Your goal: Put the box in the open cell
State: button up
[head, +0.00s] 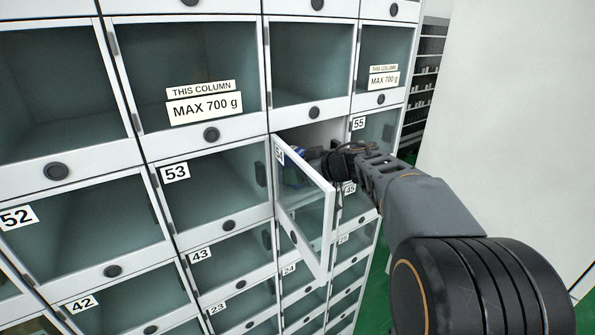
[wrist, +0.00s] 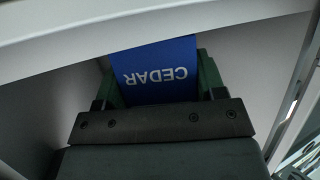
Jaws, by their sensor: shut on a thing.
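The blue box (wrist: 150,62) carries the word CEDAR, upside down in the wrist view. My gripper (wrist: 157,78) is shut on it, with a dark green finger on each side. Pale walls surround the box in the wrist view. In the head view, the open cell (head: 322,132) lies between 53 and 55, its glass door (head: 306,212) swung outward. My gripper (head: 314,155) reaches in at the opening, and the blue box (head: 293,173) shows dimly through the door glass. The far end of the box and its contact with the cell floor are hidden.
Closed glass-fronted cells surround the opening, including 53 (head: 210,190) and 55 (head: 372,132). The open door hangs close beside my gripper. A pale wall (head: 510,110) stands at the right, with a dark shelf (head: 424,85) behind the cabinet edge.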

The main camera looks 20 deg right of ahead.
jog(key=shift+f, duration=0.15)
jog(key=o, duration=1)
jog(key=shift+s+d+r, duration=0.25)
jog(key=v, duration=1.1)
jog(key=shift+s+d, duration=0.1)
jog(key=shift+s, duration=0.05)
